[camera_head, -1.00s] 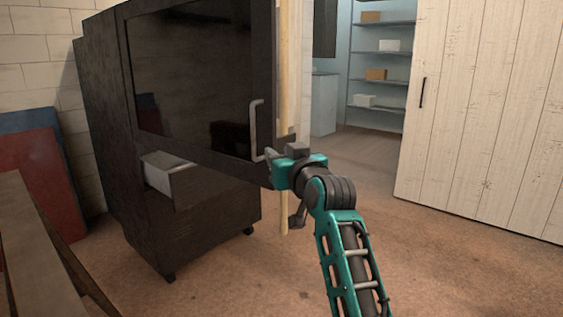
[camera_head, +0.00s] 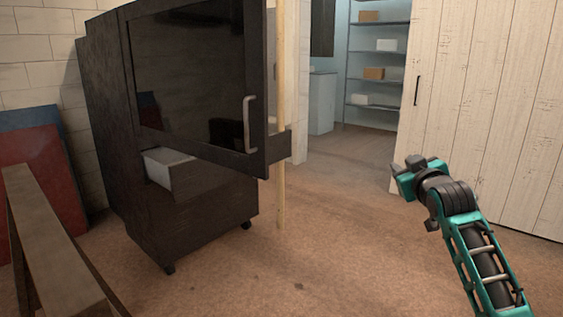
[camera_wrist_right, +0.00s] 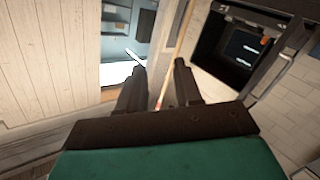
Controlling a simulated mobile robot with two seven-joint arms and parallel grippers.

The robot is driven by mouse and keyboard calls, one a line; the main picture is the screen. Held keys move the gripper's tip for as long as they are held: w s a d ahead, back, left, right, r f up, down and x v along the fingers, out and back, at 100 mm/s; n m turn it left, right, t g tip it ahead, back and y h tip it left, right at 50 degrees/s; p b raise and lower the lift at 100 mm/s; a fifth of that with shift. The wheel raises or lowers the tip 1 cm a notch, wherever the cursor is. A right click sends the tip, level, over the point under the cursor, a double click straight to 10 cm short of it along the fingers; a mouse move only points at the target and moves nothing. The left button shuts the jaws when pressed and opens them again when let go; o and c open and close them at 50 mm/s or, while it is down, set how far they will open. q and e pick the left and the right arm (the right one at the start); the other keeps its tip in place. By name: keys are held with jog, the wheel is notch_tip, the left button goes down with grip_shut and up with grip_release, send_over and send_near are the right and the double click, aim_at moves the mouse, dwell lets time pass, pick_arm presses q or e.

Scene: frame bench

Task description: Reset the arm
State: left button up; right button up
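My right gripper (camera_head: 414,164) is in front of the white plank door, with its teal and black arm coming up from the lower right. In the right wrist view its two dark fingers (camera_wrist_right: 158,75) stand apart, with nothing held between them. The dark cabinet (camera_head: 190,215) stands to the left, and its glass-fronted door (camera_head: 190,80) with a grey handle (camera_head: 249,124) hangs out over the body. The gripper is well clear of the handle. My left gripper is not in view.
A wooden pole (camera_head: 281,190) stands beside the cabinet door. A white plank door (camera_head: 490,110) is at the right, with shelves (camera_head: 377,56) behind. A wooden beam (camera_head: 45,235) and red and blue panels (camera_head: 40,165) are at the left. The middle floor is clear.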

jog(key=s+d+r+h, duration=0.2)
jog(key=d, duration=0.6)
jog(key=s+d+r+h, duration=0.1)
jog(key=d+r+h, duration=0.1)
jog(key=d, duration=0.6)
jog(key=s+a+f+n+g+y, duration=0.1)
jog(key=s+a+f, duration=0.3)
jog(key=f, duration=0.6)
jog(key=s+a+f+n+g+y, duration=0.1)
jog(key=s+a+f+g+y, duration=0.1)
jog(key=s+f, duration=0.7)
jog(key=s+a+f+n+g+y, duration=0.1)
jog(key=s+a+f, duration=0.25)
jog(key=f, duration=0.85)
jog(key=s+a+f+g+y, duration=0.1)
jog(key=s+a+f, duration=0.1)
jog(key=s+f, duration=0.3)
jog(key=s+a+f+g+y, duration=0.1)
jog(key=s+a+f, duration=0.1)
jog(key=s, duration=0.6)
jog(key=s+a+f+g+y, duration=0.1)
jog(key=s+a+f, duration=0.25)
jog(key=s, duration=0.25)
jog(key=a+m, duration=0.5)
jog(key=a, duration=0.4)
jog(key=shift+a+f+t, duration=0.2)
jog(key=shift+f+t, duration=0.1)
jog(key=shift+f, duration=0.05)
